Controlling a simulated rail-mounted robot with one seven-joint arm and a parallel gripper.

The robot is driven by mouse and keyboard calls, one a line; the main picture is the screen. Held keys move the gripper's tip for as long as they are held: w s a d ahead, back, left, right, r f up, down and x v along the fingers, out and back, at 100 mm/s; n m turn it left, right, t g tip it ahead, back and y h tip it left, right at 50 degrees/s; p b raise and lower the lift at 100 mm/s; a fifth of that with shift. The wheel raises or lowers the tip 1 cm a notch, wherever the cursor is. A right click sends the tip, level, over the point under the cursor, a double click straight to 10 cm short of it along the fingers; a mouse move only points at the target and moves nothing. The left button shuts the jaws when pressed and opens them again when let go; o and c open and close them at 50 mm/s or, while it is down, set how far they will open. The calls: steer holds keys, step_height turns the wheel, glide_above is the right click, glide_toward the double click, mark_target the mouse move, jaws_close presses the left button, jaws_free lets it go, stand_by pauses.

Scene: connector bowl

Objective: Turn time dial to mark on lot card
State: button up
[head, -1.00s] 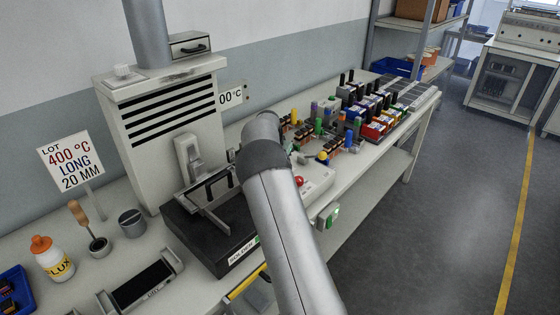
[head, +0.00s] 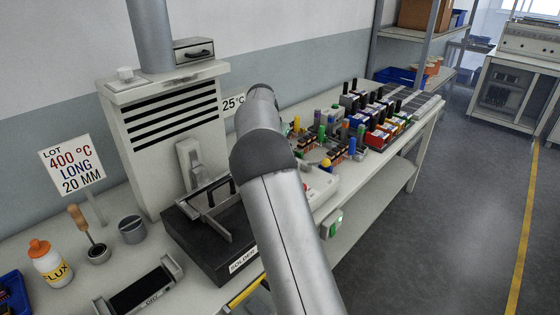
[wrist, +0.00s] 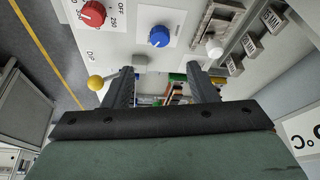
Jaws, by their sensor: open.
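The lot card (head: 70,165) stands at the left in the head view and reads 400 °C, LONG, 20 MM. In the wrist view a blue dial (wrist: 159,37) sits on a white panel, and a red dial (wrist: 91,14) with OFF and 250 printed by it is to its left. The blue dial seems to be the time dial; its marks are too small to read. My gripper (wrist: 160,73) is open, its fingers apart and empty. In the picture the blue dial lies above the gap, clear of both fingertips. The head view hides the gripper behind my arm.
A yellow ball knob (wrist: 95,82) is left of my left finger. A white knob (wrist: 214,48) is near the right finger, beside several labelled tabs.

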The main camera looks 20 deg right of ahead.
steer(key=v, duration=0.5)
steer(key=shift+r, duration=0.15)
steer(key=s+a+f+n+y, duration=0.1)
steer(key=s+a, duration=0.4)
steer(key=s, duration=1)
steer(key=s+a+f+n+g+y, duration=0.1)
steer(key=s+a+f+n, duration=0.3)
steer(key=s, duration=1.1)
steer(key=s+a+f+n+g+y, duration=0.1)
steer(key=s+a+f+n, duration=0.2)
steer(key=s, duration=1.2)
steer(key=a+n, duration=0.2)
steer(key=a, duration=0.2)
steer(key=shift+a+f+n+y, duration=0.15)
steer(key=shift+a+n+y, duration=0.05)
steer(key=shift+n+y, duration=0.1)
